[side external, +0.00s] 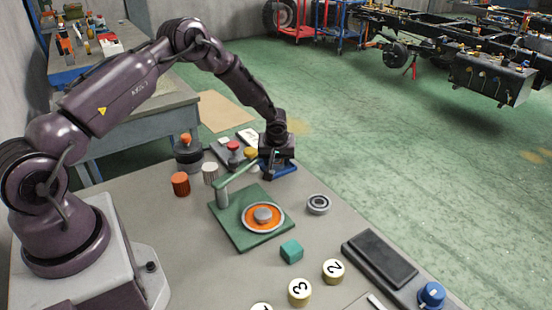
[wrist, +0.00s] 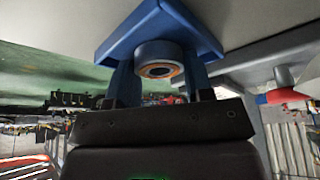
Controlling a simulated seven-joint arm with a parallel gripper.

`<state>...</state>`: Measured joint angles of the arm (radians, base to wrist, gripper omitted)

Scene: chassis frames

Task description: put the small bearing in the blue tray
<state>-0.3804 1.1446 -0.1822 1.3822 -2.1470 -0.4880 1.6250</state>
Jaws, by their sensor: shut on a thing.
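My gripper (side external: 277,160) is low over the blue tray (side external: 287,171) at the far edge of the bench. In the wrist view my gripper (wrist: 160,78) is shut on the small bearing (wrist: 158,52), a grey ring with an orange inner face, held between its two fingers. The blue tray (wrist: 120,42) lies right behind the bearing in that view. I cannot tell whether the bearing touches the tray floor. In the side view the gripper hides the bearing and part of the tray.
Another, silver bearing (side external: 318,204) lies on the bench. A green plate (side external: 230,232) carries an orange disc and a green arm close to my gripper. Red and yellow buttons (side external: 234,147) stand left of the tray. A teal block (side external: 291,251) and numbered knobs (side external: 300,291) are nearer.

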